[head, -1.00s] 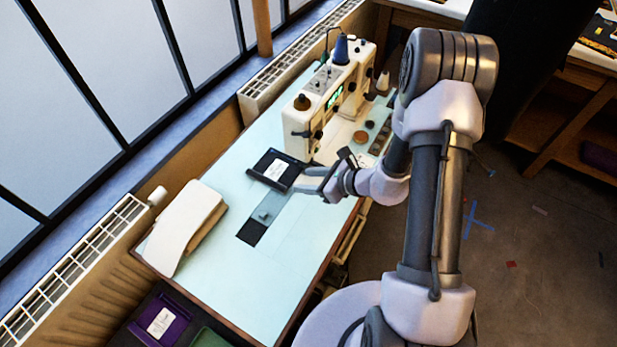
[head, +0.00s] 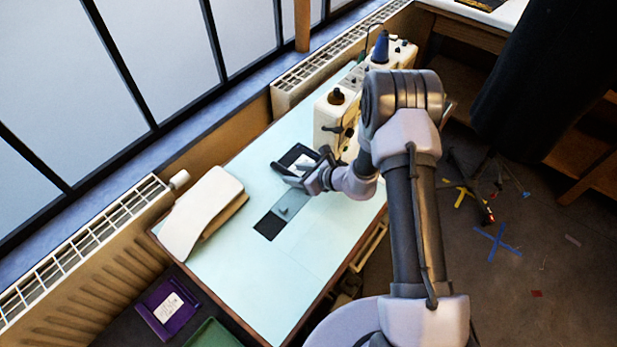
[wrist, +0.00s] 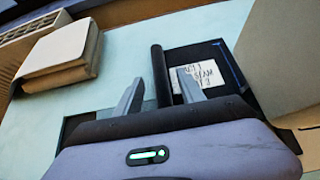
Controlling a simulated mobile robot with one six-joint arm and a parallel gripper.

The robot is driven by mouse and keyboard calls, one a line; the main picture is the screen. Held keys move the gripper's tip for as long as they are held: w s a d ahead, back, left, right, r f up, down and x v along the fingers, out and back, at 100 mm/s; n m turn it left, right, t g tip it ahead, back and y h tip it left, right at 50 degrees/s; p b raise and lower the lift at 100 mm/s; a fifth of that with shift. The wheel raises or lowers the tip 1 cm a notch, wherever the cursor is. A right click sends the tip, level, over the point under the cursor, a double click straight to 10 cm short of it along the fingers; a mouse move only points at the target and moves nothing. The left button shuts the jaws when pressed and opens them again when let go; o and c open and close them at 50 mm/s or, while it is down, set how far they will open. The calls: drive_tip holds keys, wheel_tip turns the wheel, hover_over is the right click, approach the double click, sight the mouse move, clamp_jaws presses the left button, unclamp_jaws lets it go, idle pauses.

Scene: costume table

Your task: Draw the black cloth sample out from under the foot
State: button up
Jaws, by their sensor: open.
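The black cloth sample (head: 289,156) lies flat on the pale table beside the sewing machine. It carries a white label and has a thick rolled edge, clear in the wrist view (wrist: 213,54). My gripper (head: 279,173) is open at the cloth's near side. In the wrist view, my gripper (wrist: 163,84) has one finger on each side of the rolled edge, with a gap to the left finger. I cannot tell whether either finger touches it. The sewing machine (head: 327,119) is partly behind my arm, which hides its foot.
The machine's pale body (wrist: 285,60) rises close on the right in the wrist view. A grey plate with a dark slot (head: 269,226) is set in the table (head: 215,275). A cream padded block (head: 200,212) stands at left. A purple sample (head: 168,306) lies below the table's left end.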

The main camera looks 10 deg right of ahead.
drive_tip(key=shift+x, duration=0.9)
drive_tip(key=shift+c, duration=0.5)
clamp_jaws()
drive_tip(key=shift+s, duration=0.1)
